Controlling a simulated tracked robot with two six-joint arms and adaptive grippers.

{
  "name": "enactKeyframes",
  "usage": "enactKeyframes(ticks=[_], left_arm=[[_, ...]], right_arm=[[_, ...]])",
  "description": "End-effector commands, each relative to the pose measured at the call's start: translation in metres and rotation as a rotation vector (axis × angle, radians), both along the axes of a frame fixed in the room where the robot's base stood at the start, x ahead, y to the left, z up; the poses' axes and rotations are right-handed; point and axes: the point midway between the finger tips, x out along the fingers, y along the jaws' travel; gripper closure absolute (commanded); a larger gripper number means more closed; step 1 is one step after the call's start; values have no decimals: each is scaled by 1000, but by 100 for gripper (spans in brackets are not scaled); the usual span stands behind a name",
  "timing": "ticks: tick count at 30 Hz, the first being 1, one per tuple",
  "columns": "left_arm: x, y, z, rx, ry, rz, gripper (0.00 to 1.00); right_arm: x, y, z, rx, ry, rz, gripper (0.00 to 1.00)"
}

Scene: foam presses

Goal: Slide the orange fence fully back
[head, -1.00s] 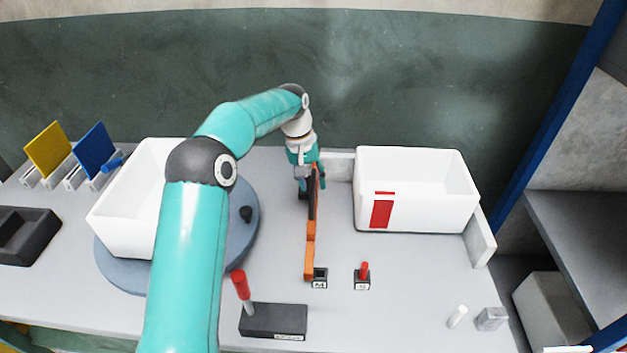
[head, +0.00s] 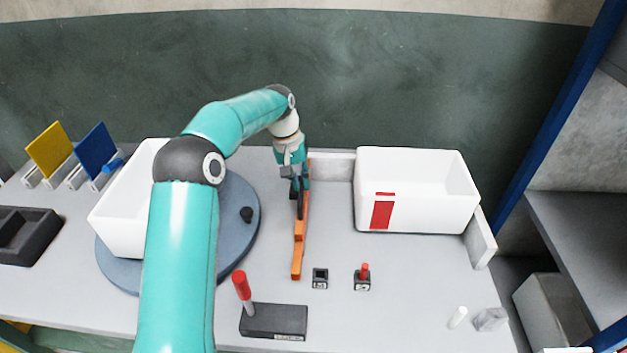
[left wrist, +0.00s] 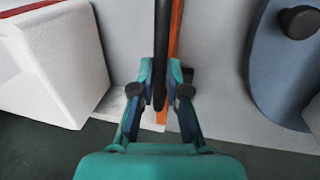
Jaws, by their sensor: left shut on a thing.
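The orange fence (head: 298,250) is a long narrow bar on the grey table, running from near the back wall strip towards the front. It also shows as an orange strip in the left wrist view (left wrist: 175,30). My left gripper (head: 299,192) is over its far half, shut on a dark bar (left wrist: 160,45) that runs along the fence. In the left wrist view my left gripper's fingers (left wrist: 160,78) stand on both sides of this bar. The gripper hides part of the fence's far half. My right gripper is not in view.
A white bin with a red mark (head: 420,210) stands right of the fence. A blue-grey turntable (head: 245,190) with another white bin (head: 120,235) is at left. Small black blocks (head: 320,279) (head: 362,284) and a red-handled black base (head: 273,320) stand in front.

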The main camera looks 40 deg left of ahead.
Motion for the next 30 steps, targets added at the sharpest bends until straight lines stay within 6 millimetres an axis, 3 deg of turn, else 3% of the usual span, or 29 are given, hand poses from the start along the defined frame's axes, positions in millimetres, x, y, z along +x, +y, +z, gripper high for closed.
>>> enactKeyframes(ticks=[3, 11, 12, 17, 30], left_arm=[[-10, 18, 2, 3, -2, 5, 100], [-11, 21, 2, 6, -3, 3, 100], [-11, 21, 2, 6, -3, 3, 84], [-11, 20, 2, 6, -2, 3, 61], [-11, 20, 10, 3, -4, 1, 61]], right_arm=[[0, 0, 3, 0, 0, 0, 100], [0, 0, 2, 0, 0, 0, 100], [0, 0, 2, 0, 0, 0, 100], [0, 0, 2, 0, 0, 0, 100], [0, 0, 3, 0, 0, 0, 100]])
